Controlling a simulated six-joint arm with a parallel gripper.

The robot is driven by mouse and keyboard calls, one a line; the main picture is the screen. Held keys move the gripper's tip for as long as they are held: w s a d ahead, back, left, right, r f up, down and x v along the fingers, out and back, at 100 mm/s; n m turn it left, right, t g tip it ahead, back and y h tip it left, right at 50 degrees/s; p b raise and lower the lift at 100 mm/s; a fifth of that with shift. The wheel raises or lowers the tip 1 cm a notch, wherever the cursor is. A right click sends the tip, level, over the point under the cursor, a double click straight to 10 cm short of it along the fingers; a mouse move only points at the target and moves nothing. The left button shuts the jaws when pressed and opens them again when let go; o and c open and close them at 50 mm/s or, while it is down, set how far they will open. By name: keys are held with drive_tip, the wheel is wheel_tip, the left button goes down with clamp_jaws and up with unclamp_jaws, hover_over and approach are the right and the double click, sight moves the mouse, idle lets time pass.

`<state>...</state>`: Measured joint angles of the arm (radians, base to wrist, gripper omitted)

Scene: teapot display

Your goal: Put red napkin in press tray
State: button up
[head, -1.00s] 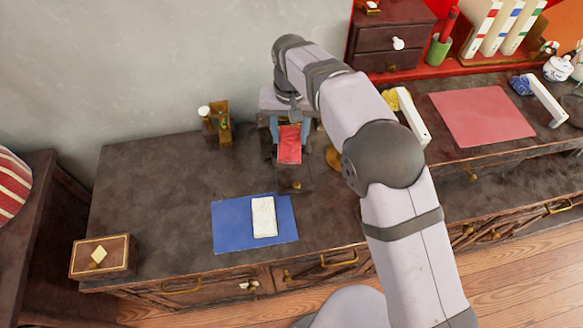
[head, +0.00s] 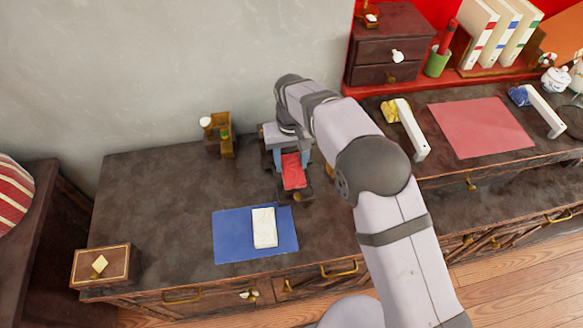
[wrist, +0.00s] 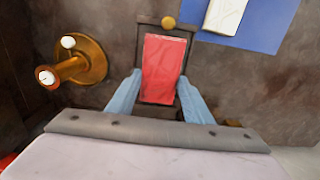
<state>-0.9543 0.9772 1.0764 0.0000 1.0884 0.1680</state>
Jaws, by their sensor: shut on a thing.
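The red napkin (head: 293,172) is a flat folded rectangle. My gripper (head: 290,158) is shut on it, with one blue finger at each side. In the wrist view the napkin (wrist: 163,68) lies between the fingertips (wrist: 160,98), within the outline of the dark press tray (wrist: 185,36). The tray has a brass knob at its front and also shows under the napkin in the head view (head: 300,197). I cannot tell whether the napkin touches the tray floor. The wrist hides the rear of the press.
A blue mat (head: 228,240) with a white block (head: 264,228) lies in front and left. A brass stand (wrist: 88,62) is beside the tray in the wrist view. A small box (head: 100,266) sits at the left corner. The tabletop left of the press is mostly clear.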

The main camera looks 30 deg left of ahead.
sight(291, 166)
drive_tip(key=shift+f+p, duration=0.3)
drive_tip(key=shift+f, duration=1.65)
drive_tip(key=shift+f, duration=0.15)
drive_tip(key=o, duration=0.8)
drive_tip(key=shift+c, duration=0.2)
wheel_tip(291, 166, up, 12)
drive_tip(key=b, duration=0.1)
drive_tip(key=shift+b, duration=0.35)
